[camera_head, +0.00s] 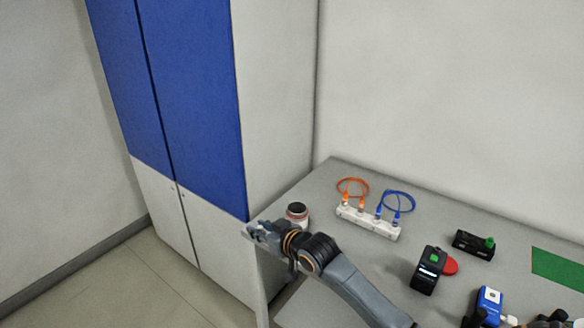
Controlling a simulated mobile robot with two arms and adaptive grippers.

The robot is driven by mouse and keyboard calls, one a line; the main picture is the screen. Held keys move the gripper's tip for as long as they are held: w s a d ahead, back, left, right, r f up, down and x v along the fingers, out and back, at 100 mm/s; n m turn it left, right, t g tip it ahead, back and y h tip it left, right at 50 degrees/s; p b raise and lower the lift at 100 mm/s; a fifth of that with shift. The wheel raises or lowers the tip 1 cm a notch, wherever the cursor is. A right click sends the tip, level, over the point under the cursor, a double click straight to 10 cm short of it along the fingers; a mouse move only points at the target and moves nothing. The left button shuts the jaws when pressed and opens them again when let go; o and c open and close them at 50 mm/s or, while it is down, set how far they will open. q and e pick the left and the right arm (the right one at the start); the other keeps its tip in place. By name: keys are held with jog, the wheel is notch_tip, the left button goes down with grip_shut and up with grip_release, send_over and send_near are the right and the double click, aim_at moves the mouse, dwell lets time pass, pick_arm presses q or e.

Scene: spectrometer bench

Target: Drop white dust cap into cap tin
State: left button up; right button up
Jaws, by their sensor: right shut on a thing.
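A small round tin (297,211) with a dark top and a reddish band stands near the left corner of the grey bench; it looks like the cap tin. I cannot make out the white dust cap there.
A white strip (368,222) with orange and blue fibre loops lies behind my arm. A black device (428,270) with a red disc, a black box (473,244), a blue device (488,307) and a green mat (558,267) are to the right. A blue-and-white cabinet (200,100) stands left.

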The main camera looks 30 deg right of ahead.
pick_arm(q)
jog(key=w+d+r+p, duration=0.1)
jog(key=d+r+p, duration=0.1)
jog(key=d+r, duration=0.1)
pick_arm(e)
jog(key=w+d+r+m+h, duration=0.1)
jog(key=w+d+r, duration=0.25)
jog(key=d, duration=0.55)
jog(key=w+d+r+m+h, duration=0.15)
jog(key=w+d, duration=0.25)
jog(key=d, duration=0.5)
pick_arm(q)
jog(key=f+b, duration=0.5)
jog(key=shift+s+a+f, duration=0.15)
jog(key=shift+s+a, duration=0.1)
jog(key=shift+a, duration=0.1)
pick_arm(e)
jog(key=shift+n, duration=0.25)
jog(key=f, duration=0.5)
jog(key=shift+s, duration=0.25)
jog(key=o, duration=0.8)
pick_arm(q)
jog(key=shift+a, duration=0.25)
pick_arm(e)
jog(key=v, duration=1.2)
